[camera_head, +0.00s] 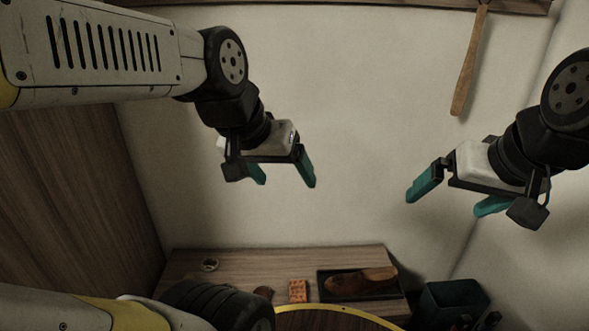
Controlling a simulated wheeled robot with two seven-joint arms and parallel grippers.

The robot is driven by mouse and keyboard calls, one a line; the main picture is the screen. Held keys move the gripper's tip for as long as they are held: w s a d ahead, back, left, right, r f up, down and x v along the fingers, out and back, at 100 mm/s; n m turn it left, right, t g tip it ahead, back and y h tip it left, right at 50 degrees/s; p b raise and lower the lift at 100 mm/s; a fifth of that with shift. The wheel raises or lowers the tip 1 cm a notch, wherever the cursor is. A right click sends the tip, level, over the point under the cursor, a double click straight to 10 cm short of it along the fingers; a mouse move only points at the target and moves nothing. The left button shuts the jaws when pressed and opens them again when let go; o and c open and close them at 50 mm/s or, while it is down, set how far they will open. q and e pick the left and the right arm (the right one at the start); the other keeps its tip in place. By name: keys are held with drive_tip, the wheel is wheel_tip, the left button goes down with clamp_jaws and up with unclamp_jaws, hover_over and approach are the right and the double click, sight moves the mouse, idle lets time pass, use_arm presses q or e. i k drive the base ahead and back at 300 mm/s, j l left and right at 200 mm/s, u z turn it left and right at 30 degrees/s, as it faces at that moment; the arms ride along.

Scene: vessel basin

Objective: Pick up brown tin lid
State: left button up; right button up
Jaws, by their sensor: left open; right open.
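I cannot pick out the brown tin lid for certain. A small brown object (263,292) lies on the wooden surface at the bottom, partly hidden behind my own arm parts. A small round ring-like item (209,264) lies further left on that surface. My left gripper (284,177) hangs in the upper middle, its teal fingers apart and empty. My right gripper (456,196) is at the right, its teal fingers apart and empty. Both are well above the wooden surface in the picture and touch nothing.
The wooden surface (300,257) holds an orange block (298,291) and a black tray (325,275) with a brown shoe-like object (362,281). A yellow-rimmed round item (340,307) shows at the bottom. A dark bin (452,297) stands right. A wooden-handled tool (468,70) hangs on the wall.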

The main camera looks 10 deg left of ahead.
sight(210, 264)
drive_tip(key=u, duration=1)
